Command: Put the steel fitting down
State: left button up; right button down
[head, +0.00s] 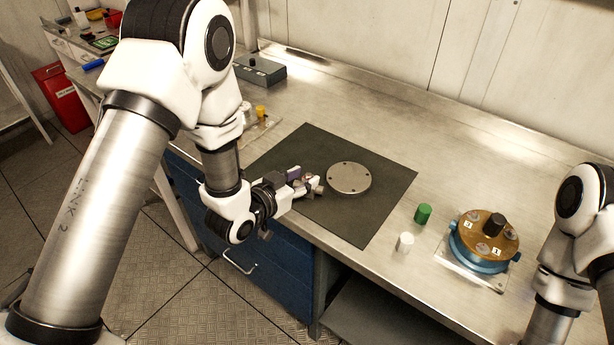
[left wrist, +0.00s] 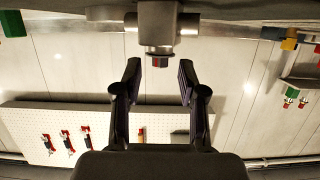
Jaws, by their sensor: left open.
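The steel fitting (left wrist: 157,25) shows at the top centre of the left wrist view, a blocky grey metal piece with a narrower end and a small red tip. In that view my left gripper (left wrist: 159,68) has its two dark fingers apart, with the fitting's narrow end between the fingertips and a gap on each side. In the head view my left gripper (head: 305,181) is low over the left part of the dark mat (head: 365,222). The fitting is small there and partly hidden by the fingers. My right arm shows at the right edge; its gripper is out of view.
A round steel plate with holes (head: 348,178) lies on the mat just right of the left gripper. A green cap (head: 423,214), a white cap (head: 405,242) and a blue housing with a brass top (head: 484,238) stand further right. A grey box (head: 260,70) stands behind.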

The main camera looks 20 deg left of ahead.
pick_arm(q)
jog(key=b+v, duration=0.1)
jog(key=v, duration=0.4)
jog(key=shift+s, duration=0.1)
jog(key=p+v, duration=0.5)
jog(key=p, duration=0.1)
jog(key=s+a+f+n+g+y, duration=0.1)
jog(key=s+f+n+g+y, duration=0.1)
jog(key=s+f+g, duration=0.4)
jog(key=s+a+f+n+g+y, duration=0.1)
jog(key=s+f+g, duration=0.5)
jog(key=s+f, duration=0.7)
notch_tip(320, 180, down, 3)
jog(key=shift+s+a+f+n+y+b, duration=0.1)
jog(key=shift+s+a+n+y+b, duration=0.25)
jog(key=shift+a+y, duration=0.45)
jog(key=o, duration=0.5)
jog(key=s, duration=0.1)
jog(key=s+g, duration=0.1)
jog(key=shift+s+a+f+n+g, duration=0.15)
jog(key=shift+s+f+n+g, duration=0.15)
jog(key=shift+s+f+n, duration=0.1)
jog(key=o, duration=0.6)
jog(key=shift+s, duration=0.3)
jog(key=shift+o, duration=0.2)
